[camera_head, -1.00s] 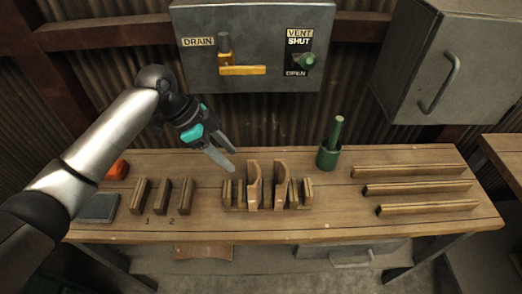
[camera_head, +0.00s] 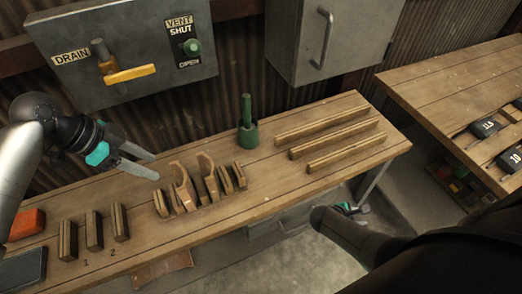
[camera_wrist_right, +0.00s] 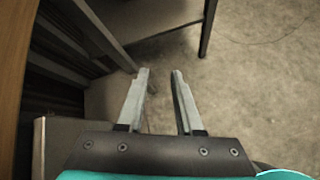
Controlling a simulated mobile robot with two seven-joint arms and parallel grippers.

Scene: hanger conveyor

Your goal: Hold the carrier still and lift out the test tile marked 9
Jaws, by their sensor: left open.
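Dark test tiles with white numbers stand at the far right of the head view, on a second table. One tile marked 11 (camera_head: 485,127) and one marked 10 (camera_head: 511,158) can be read. No 9 can be read, and I cannot make out the carrier; the picture's edge cuts that area off. My left gripper (camera_head: 147,162) is open and empty above the workbench, left of the curved wooden holders. My right gripper (camera_head: 350,208) is low beyond the bench's front edge, mostly hidden behind its arm. In the right wrist view, the right gripper (camera_wrist_right: 161,75) is open and empty above the floor.
The workbench (camera_head: 230,210) bears wooden blocks, curved wooden holders (camera_head: 183,187), a green cup (camera_head: 248,135) and slatted racks (camera_head: 330,135). The second table (camera_head: 440,85) stands to the right, with a floor gap between. A grey control box (camera_head: 120,50) is on the wall.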

